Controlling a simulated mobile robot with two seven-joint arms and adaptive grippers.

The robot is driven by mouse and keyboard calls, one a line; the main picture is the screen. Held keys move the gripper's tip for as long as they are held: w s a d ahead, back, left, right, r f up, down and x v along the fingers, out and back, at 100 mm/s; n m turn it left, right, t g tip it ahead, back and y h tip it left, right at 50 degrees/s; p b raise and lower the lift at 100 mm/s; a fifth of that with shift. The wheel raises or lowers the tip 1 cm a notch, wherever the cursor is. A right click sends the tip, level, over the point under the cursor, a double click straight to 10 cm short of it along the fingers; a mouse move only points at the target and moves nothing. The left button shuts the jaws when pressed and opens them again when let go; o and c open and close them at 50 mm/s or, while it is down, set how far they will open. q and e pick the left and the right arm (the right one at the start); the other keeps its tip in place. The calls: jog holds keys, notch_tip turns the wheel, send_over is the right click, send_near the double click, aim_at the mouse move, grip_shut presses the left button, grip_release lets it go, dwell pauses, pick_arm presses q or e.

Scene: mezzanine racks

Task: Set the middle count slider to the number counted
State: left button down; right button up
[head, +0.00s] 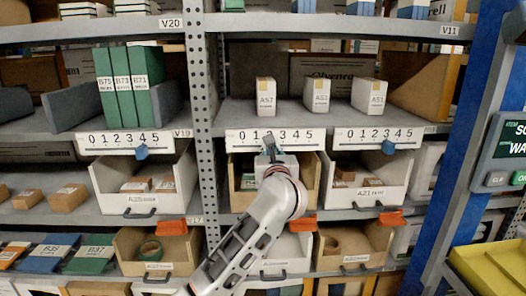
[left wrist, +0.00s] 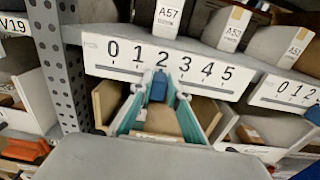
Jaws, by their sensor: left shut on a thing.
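The middle count strip (head: 238,139), white with the numbers 0 to 5, runs along the shelf edge in the head view. It also shows large in the left wrist view (left wrist: 100,62). Its blue slider (left wrist: 158,86) sits about below the 2. My left gripper (head: 269,146) reaches up to the strip from below, and its teal fingers are shut on the slider. In the head view the gripper hides most of the slider. The bin (head: 312,178) below the strip is largely hidden by my arm. Brown contents (left wrist: 163,120) show in it in the wrist view. My right gripper is not in view.
Similar strips are at left (head: 84,144) and right (head: 412,138), with blue sliders (head: 141,153) and (head: 388,147). White boxes including A57 (head: 266,98) stand on the shelf above. A perforated upright (head: 201,90) is left of my gripper. Open bins crowd the shelves below.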

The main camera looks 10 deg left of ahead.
pick_arm(q)
jog(key=c, duration=1.9)
grip_release()
jog(key=shift+v, duration=3.75)
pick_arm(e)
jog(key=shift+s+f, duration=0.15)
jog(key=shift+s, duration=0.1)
